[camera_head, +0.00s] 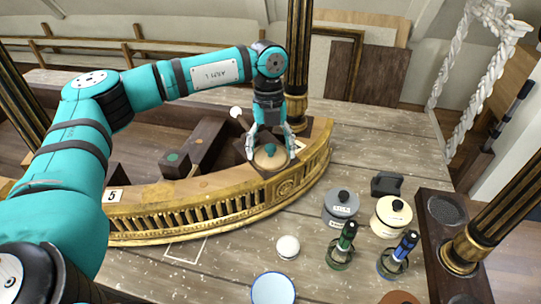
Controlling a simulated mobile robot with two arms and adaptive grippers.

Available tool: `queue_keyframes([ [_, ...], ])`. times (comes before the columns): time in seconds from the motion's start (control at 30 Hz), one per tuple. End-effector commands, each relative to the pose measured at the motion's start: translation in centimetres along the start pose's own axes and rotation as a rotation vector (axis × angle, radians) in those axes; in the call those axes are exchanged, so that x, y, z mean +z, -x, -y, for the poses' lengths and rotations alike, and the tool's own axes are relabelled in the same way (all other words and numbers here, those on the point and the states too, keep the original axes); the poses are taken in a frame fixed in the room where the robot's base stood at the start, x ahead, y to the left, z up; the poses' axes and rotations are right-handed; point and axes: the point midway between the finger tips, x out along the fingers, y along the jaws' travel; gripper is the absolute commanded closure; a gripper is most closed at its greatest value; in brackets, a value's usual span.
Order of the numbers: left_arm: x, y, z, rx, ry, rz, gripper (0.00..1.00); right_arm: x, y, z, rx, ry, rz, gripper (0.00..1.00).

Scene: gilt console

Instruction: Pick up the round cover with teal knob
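The round cover (271,160) is tan, with a small dark teal knob on top. It sits on a dark square base at the inner side of the curved gilt rail. My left gripper (270,151) points down over it. Its two fingers are spread wide, one on each side of the cover, with the knob between them. I cannot tell whether the fingertips touch the cover's edge. My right gripper is not in view.
The gilt rail (225,203) curves below the cover, with dark columns rising nearby. To the right stand a grey lidded pot (340,208), a cream lidded pot (391,217), a green-handled tool (345,245) and a blue-handled one (400,256). A white ball (288,247) lies in front.

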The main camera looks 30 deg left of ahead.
Motion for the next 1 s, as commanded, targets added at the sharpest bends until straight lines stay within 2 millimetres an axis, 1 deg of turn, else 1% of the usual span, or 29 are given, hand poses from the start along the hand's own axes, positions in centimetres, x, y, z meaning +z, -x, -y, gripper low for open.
queue_keyframes([
  [0.03, 0.00, 0.03, 0.01, 0.000, 0.000, 0.000, 0.31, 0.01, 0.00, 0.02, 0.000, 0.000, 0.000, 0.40],
  [0.07, 0.00, 0.03, 0.01, 0.000, 0.000, 0.000, 0.35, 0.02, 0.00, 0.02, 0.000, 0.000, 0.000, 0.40],
  [0.5, 0.00, -0.18, -0.13, 0.006, 0.001, -0.002, 0.93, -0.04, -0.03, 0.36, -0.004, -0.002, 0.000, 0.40],
  [0.57, 0.00, -0.23, -0.14, 0.006, 0.002, -0.003, 1.00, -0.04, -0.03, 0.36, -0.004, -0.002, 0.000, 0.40],
  [1.0, 0.03, -0.19, -0.18, 0.007, 0.002, -0.003, 1.00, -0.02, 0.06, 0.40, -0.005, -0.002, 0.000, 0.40],
])
